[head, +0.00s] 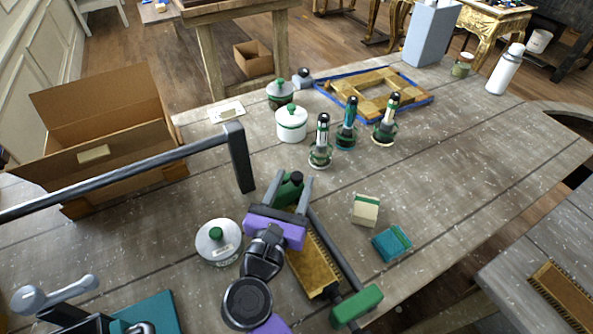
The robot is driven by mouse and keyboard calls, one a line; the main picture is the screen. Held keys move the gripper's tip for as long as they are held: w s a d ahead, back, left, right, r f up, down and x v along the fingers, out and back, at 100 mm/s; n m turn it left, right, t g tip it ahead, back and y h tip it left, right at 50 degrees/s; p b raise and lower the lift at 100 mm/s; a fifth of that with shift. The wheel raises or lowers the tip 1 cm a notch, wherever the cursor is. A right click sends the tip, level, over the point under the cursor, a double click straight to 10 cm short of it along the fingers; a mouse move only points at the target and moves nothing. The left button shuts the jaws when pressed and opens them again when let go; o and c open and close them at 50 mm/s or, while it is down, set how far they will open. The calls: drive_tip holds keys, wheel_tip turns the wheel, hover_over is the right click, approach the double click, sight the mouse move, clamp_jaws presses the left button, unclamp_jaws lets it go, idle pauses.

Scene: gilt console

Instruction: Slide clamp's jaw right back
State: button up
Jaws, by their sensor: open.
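What looks like the clamp is a dark bar (336,253) lying on the table, with a green block (357,307) at its near end. A green piece (287,192) with a black knob, probably the clamp's sliding jaw, is at the far end, partly hidden by my gripper. My gripper (292,188) is purple with grey fingers. It is open, with one finger on each side of the green piece. I cannot tell whether the fingers touch it. The bar's join with the jaw is hidden.
A brown bristled block (314,268) lies beside the bar. A white pot (219,243) stands left of my gripper; a cream block (365,210) and a teal block (391,243) lie right. A dark grey rail (130,172) crosses at left. Several upright handled tools stand behind.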

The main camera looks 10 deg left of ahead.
drive_tip(key=shift+w+d, duration=0.15)
drive_tip(key=shift+w, duration=0.5)
drive_tip(key=shift+w+d, duration=0.15)
drive_tip(key=shift+w, duration=0.5)
clamp_jaws()
idle(0.5)
